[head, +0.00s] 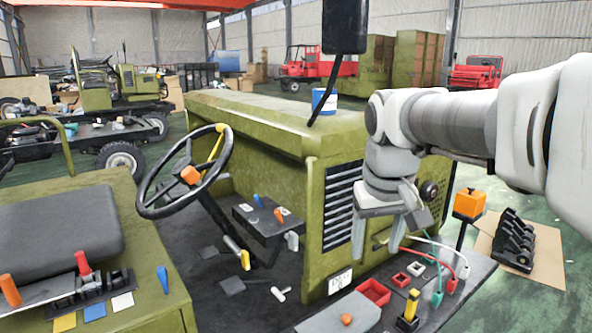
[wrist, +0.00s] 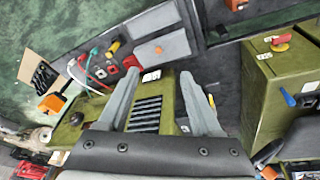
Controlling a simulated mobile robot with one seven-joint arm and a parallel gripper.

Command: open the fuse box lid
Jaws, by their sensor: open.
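A grey panel (head: 342,318) with a small orange knob lies at the bottom edge of the head view, on the dark shelf beside the cab. I take it for the fuse box lid, and it looks flat and closed. It also shows in the wrist view as a grey panel (wrist: 174,45) with an orange spot, beyond the fingertips. My gripper (head: 388,226) hangs in front of the louvred green hood wall, above and behind the panel in the head view. The fingers are apart and empty, also in the wrist view (wrist: 161,76). The panel's near part is cut off in the head view.
Red trays (head: 373,292), a yellow-handled switch (head: 411,305) and coloured cables (head: 437,264) sit right of the panel. An orange box on a post (head: 469,203) stands further right. The steering wheel (head: 184,171) and levers are left. The hood wall (head: 335,170) is close behind my gripper.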

